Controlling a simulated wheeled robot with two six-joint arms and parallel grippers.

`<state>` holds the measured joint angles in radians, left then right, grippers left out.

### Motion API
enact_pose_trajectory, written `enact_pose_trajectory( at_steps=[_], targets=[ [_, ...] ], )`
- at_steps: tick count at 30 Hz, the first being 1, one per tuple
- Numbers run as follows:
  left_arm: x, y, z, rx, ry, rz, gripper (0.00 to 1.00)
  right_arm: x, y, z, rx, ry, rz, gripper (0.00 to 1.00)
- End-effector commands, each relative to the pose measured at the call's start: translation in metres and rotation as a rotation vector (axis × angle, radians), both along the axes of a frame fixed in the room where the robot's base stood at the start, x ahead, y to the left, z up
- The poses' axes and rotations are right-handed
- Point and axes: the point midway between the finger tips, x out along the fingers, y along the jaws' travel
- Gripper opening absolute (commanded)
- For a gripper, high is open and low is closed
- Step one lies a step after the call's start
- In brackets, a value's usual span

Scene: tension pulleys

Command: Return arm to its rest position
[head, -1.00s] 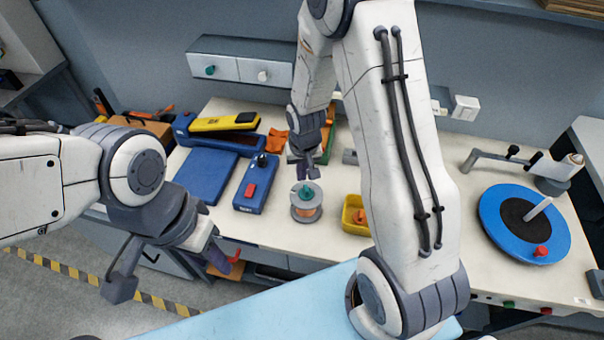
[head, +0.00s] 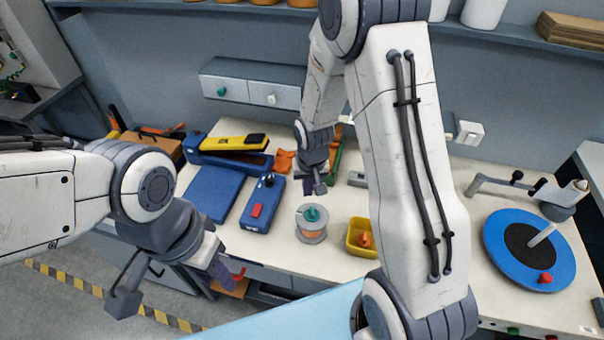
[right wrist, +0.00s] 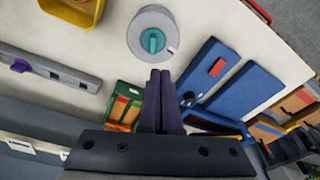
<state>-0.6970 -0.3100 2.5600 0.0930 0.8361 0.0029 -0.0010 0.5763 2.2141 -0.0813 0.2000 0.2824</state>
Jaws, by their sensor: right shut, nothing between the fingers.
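My right gripper (head: 320,188) is over the table, just behind the grey spool (head: 311,234) with a teal knob on top. In the right wrist view its two dark fingers (right wrist: 161,88) lie side by side, shut and empty. The spool (right wrist: 150,20) stands beyond the fingertips there, apart from them, and orange shows around its middle in the head view. My left gripper (head: 225,272) hangs over the table's front left edge, angled down. Its fingers are small and dark, and I cannot tell their opening.
A yellow bin (head: 352,248) with an orange piece stands right of the spool. A blue box with a red button (head: 257,211) and a yellow tool (head: 232,143) are at left. A blue disc (head: 498,262) is far right.

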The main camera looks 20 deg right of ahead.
Motion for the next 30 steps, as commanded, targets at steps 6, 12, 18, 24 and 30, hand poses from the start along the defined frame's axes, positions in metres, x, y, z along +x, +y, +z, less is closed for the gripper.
enact_pose_trajectory(
  at_steps=[6, 12, 18, 24, 30],
  targets=[
    [0.000, 0.000, 0.000, 0.000, -0.001, -0.008, 0.40, 0.000, 0.000, 0.000, 0.000, 0.000, 0.000, 0.00],
    [0.000, 0.000, -0.024, 0.000, -0.001, -0.008, 0.40, -0.022, 0.046, 0.021, -0.003, 0.006, 0.145, 0.00],
    [0.000, 0.000, -0.062, 0.000, 0.000, -0.005, 0.40, -0.104, 0.115, 0.057, 0.006, 0.042, 0.446, 0.00],
    [0.000, 0.000, -0.087, 0.000, 0.000, -0.003, 0.40, -0.192, 0.141, 0.071, 0.025, 0.083, 0.711, 0.00],
    [0.000, 0.000, -0.096, 0.000, 0.000, -0.002, 0.40, -0.233, 0.141, 0.075, 0.035, 0.109, 0.833, 0.00]
  ],
)
